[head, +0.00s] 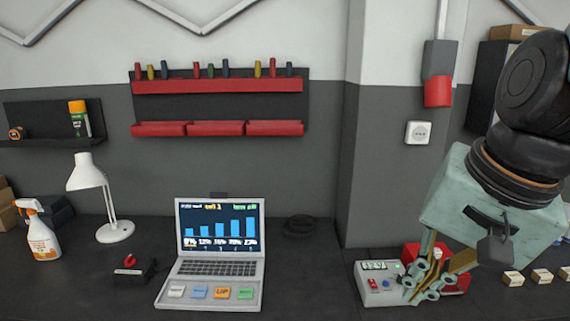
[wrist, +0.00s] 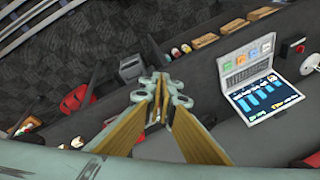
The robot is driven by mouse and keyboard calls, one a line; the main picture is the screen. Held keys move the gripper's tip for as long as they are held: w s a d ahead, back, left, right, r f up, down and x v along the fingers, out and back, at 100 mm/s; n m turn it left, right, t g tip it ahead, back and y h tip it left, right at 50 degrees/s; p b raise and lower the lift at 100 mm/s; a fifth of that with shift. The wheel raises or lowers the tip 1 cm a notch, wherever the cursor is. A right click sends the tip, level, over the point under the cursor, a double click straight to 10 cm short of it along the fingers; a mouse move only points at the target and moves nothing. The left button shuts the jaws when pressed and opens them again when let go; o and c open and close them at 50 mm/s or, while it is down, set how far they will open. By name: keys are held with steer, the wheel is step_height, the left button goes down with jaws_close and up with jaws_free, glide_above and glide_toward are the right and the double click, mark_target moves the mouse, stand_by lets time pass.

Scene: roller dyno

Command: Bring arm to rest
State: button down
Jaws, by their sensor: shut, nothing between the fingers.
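My gripper (head: 424,282) is at the right of the head view, pointing down and to the left. Its fingers are shut with nothing between them. In the head view the fingers overlap the right side of a small grey box with a green display (head: 376,283); I cannot tell whether they touch it. In the wrist view the closed fingertips (wrist: 160,92) show in the middle, with the bench beyond them.
An open laptop (head: 212,268) stands left of the gripper. A red object (head: 455,284) is partly hidden behind the fingers. Small boxes (head: 513,278) lie at the right. A lamp (head: 116,232) and spray bottle (head: 42,240) stand at the left. Bench between laptop and grey box is clear.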

steer(key=s+f+n+h+b, duration=0.1)
steer(key=s+n+b, duration=0.3)
steer(key=s, duration=0.7)
steer(key=f+n, duration=0.1)
steer(key=n, duration=0.1)
steer(key=shift+s+n, duration=0.2)
steer(key=shift+n, duration=0.1)
stand_by(0.6)
